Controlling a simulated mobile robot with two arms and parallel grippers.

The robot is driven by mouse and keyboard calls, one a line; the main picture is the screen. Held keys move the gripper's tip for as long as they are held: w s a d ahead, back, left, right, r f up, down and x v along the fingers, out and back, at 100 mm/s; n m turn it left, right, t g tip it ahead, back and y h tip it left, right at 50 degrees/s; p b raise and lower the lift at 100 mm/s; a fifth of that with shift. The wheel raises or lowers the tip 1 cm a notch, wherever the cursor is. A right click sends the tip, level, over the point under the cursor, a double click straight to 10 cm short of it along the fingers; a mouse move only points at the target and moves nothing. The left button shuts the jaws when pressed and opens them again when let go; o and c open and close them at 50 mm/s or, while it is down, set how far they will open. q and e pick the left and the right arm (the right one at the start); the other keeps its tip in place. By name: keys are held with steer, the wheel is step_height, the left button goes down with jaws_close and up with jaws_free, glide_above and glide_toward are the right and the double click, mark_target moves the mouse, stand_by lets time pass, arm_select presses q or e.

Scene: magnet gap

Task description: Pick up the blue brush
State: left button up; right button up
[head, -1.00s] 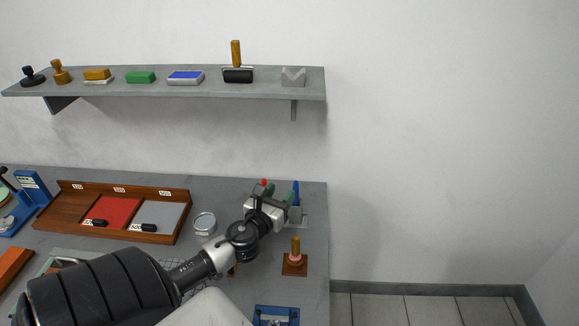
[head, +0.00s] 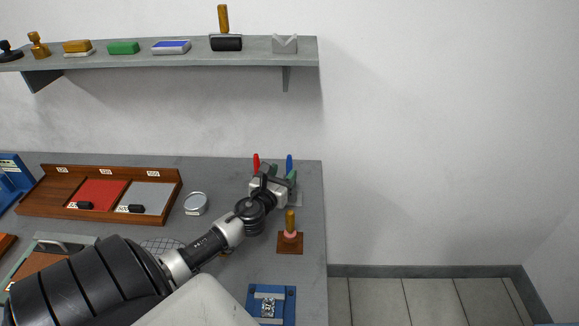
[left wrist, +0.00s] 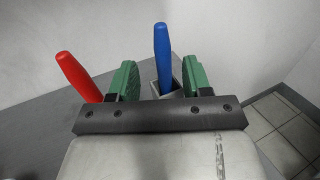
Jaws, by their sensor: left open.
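The blue brush (head: 289,163) stands upright near the back right corner of the workbench; only its blue handle shows clearly. In the left wrist view the blue handle (left wrist: 162,55) rises between my two green finger pads from a grey holder (left wrist: 177,80), with gaps on both sides, closer to the right pad. My left gripper (head: 281,175) is open and empty around or just in front of it; the depth is hard to tell. The brush's lower end is hidden. My right gripper is not in view.
A red handle (head: 256,163) stands just left of my left gripper, outside the left finger. A wooden-handled stamp (head: 290,226) on a brown base is in front. A round tin (head: 196,203) and a wooden tray (head: 150,217) lie left. A shelf (head: 130,60) hangs above.

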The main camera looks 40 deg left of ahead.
mark_target(288, 168)
arm_select(q)
steer(key=shift+d+p+x, duration=0.15)
steer(key=shift+x, duration=1.3)
steer(key=shift+d+p+x, duration=0.1)
steer(key=shift+p+x, duration=0.05)
steer(key=shift+x, duration=1.3)
steer(key=shift+f, duration=0.1)
jaws_close()
